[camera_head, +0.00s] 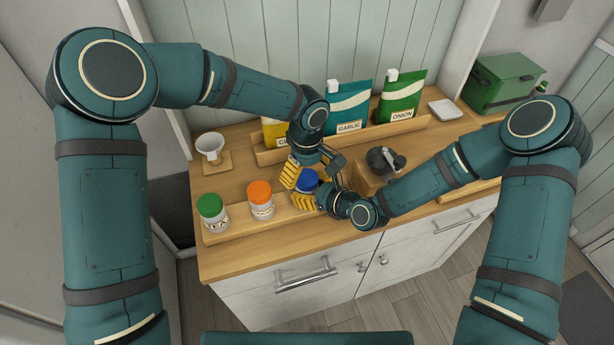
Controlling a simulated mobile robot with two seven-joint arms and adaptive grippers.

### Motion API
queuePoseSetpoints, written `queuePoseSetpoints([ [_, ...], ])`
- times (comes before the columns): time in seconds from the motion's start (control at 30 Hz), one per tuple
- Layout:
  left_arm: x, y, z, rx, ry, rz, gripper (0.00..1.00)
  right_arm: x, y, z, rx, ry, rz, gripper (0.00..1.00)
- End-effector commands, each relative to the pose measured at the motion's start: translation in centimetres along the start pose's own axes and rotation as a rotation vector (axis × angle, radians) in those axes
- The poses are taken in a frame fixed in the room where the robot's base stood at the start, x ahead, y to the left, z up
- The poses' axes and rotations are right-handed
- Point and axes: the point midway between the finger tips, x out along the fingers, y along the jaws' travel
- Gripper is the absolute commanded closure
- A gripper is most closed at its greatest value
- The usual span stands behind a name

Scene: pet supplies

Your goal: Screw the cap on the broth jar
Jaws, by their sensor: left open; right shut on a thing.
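A blue cap (307,181) shows between my two grippers, at the right end of the wooden jar rack. The jar under it is mostly hidden by yellow fingers, so I cannot read its label or tell how the cap sits. My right gripper (305,202) is shut low around this jar from the right. My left gripper (308,172) is open above and around the blue cap, its fingers apart; I cannot tell whether they touch it.
A green-capped jar (213,213) and an orange-capped jar (261,200) stand in the rack (239,230) to the left. Behind are labelled pouches, including garlic (349,104) and onion (401,97). A grinder (381,161) stands close on the right. A white cup (210,147) sits at the left.

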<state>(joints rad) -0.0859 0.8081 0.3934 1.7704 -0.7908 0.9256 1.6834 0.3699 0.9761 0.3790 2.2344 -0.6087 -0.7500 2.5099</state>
Motion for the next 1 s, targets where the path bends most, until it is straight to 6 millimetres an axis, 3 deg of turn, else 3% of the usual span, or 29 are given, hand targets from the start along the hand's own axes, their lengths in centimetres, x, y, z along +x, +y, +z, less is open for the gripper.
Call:
queuePoseSetpoints([
  [0.2, -1.9, 0.0, 0.0, 0.001, 0.001, 0.000, 0.12, 0.0, -0.1, 0.2, -0.002, -0.005, -0.002, 1.00],
  [0.47, -2.0, 0.0, 0.0, 0.001, 0.000, -0.001, 0.12, 0.0, -0.1, 0.2, -0.002, -0.005, -0.002, 1.00],
  [0.5, -2.0, 0.0, 0.0, 0.001, 0.000, -0.001, 0.00, 0.0, -0.1, 0.2, -0.002, -0.005, -0.002, 1.00],
  [0.77, -2.1, 0.0, 0.0, 0.000, 0.000, 0.000, 0.00, 0.0, -0.1, 0.2, -0.002, -0.005, -0.002, 1.00],
  [1.0, -4.8, 0.1, 0.0, 0.000, 0.003, 0.003, 0.00, 0.0, -0.1, 0.2, -0.002, -0.005, -0.002, 1.00],
])
